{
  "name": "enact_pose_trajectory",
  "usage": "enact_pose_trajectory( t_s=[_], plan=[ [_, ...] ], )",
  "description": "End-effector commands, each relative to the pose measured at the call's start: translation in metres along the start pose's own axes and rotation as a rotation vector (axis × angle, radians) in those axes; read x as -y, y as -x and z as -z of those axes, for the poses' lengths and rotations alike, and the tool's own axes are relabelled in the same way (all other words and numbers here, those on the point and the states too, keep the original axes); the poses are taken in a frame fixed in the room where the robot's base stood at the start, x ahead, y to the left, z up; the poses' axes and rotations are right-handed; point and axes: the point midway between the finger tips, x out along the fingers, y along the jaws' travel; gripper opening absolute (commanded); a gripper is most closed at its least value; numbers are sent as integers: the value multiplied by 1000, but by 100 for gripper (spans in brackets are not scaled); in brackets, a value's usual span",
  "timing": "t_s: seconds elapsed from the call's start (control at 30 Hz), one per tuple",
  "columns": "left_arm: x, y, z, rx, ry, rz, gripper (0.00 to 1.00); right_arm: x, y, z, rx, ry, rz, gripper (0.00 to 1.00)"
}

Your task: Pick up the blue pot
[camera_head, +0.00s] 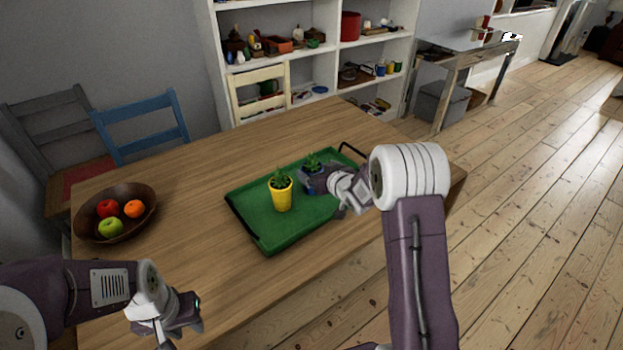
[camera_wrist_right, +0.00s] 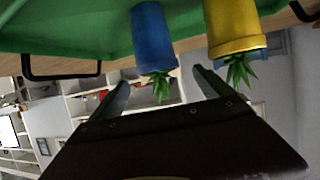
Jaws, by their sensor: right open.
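A blue pot (camera_wrist_right: 152,38) with a green plant stands on the green tray (camera_head: 258,228); the right wrist view shows it upside down. In the head view my right gripper (camera_head: 309,180) hides most of this pot, and its plant (camera_head: 313,161) shows above. In the right wrist view my right gripper (camera_wrist_right: 160,82) is open, with one finger on each side of the plant and pot; I cannot tell whether they touch. A yellow pot (camera_head: 282,196) with a plant stands to the left of the blue pot on the tray. My left gripper (camera_head: 190,318) is over the table's front left.
A brown bowl (camera_head: 134,229) with apples and an orange sits on the wooden table (camera_head: 190,190) at the left. The tray has a raised rim and a dark handle (camera_head: 352,150). Chairs and a shelf stand behind. The table between bowl and tray is clear.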

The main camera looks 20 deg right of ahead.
Motion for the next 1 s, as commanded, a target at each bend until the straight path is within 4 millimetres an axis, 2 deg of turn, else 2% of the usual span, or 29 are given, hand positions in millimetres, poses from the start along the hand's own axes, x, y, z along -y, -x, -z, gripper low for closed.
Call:
enact_pose_trajectory(
  t_s=[0.17, 0.3, 0.4, 0.67, 0.77, 1.0],
  plan=[
    [0, -2, 0, 0, 0, 0, 33, 0, -9, -3, 2, 0, 0, 91],
    [0, -6, -1, 0, 0, 0, 33, 0, -35, -12, 1, 1, 2, 91],
    [0, -5, 0, 0, 0, 0, 33, 0, -49, -10, 0, 2, 1, 91],
    [0, -5, 0, 0, 0, 0, 33, -1, -54, -9, 0, 0, 0, 91],
    [0, -5, 0, 0, 0, 0, 33, -1, -54, -9, 0, 0, 0, 69],
    [0, -5, 0, 0, 0, 0, 33, -1, -54, -9, 1, 1, 0, 2]
  ],
)
